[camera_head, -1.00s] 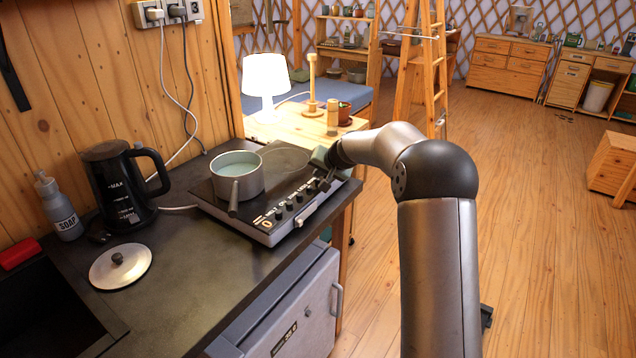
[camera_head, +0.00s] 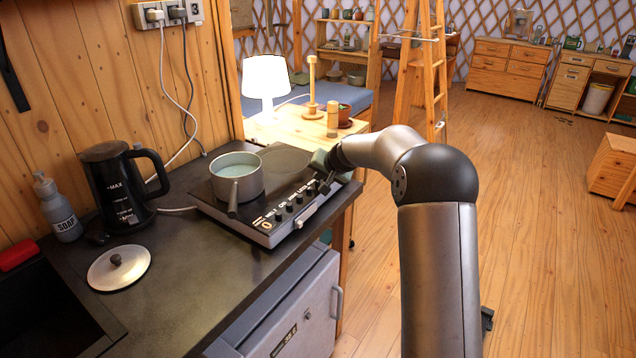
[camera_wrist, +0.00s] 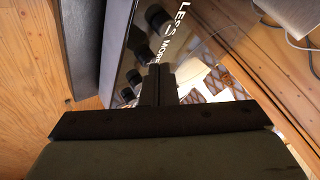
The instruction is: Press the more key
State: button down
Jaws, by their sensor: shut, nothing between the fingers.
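The dark hob (camera_head: 240,222) lies on the counter, with a row of round black keys (camera_head: 289,206) along its front edge. My gripper (camera_head: 322,186) is at the right end of this row, low over the panel. In the wrist view, the shut, empty fingers (camera_wrist: 158,72) point at the panel beside the white "MORE" lettering (camera_wrist: 172,50). Several black keys (camera_wrist: 138,38) show to the left of the lettering. The fingers hide part of the panel, so I cannot tell whether they touch the more key.
A pot (camera_head: 237,180) of pale liquid sits on the hob's left side. A kettle (camera_head: 120,185), a soap bottle (camera_head: 58,208) and a lid (camera_head: 119,268) stand to the left. A lamp (camera_head: 266,82) is behind. The wooden floor to the right is open.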

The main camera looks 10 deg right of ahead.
dwell(0.6)
jog(key=shift+r+p, duration=0.3)
jog(key=shift+r, duration=0.4)
jog(key=shift+r, duration=0.1)
notch_tip(320, 180, up, 5)
jog(key=p, duration=0.3)
jog(key=shift+a, duration=0.1)
dwell(2.5)
